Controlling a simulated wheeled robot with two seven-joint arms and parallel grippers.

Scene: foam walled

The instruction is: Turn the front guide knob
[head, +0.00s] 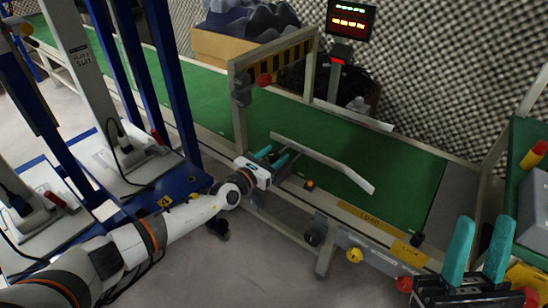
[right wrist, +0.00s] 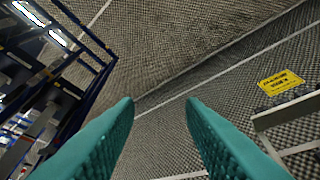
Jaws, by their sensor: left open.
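A pale guide rail (head: 325,162) runs at an angle over the near edge of the green conveyor belt (head: 395,162). A small orange knob (head: 309,185) sits below the rail on the near conveyor edge. A dark round knob (head: 313,236) is lower on the front side; I cannot tell for sure which is the front guide knob. My left gripper (head: 272,156), with teal fingers, is open beside the rail's left end, left of the orange knob and apart from it. My right gripper (head: 480,248) is open and empty at the lower right; its fingers show in the right wrist view (right wrist: 160,112).
A yellow knob (head: 354,255) and a red knob (head: 404,283) are on the conveyor front. A striped frame (head: 285,68) spans the belt. A lit display (head: 350,18) stands behind. Floor is clear in front.

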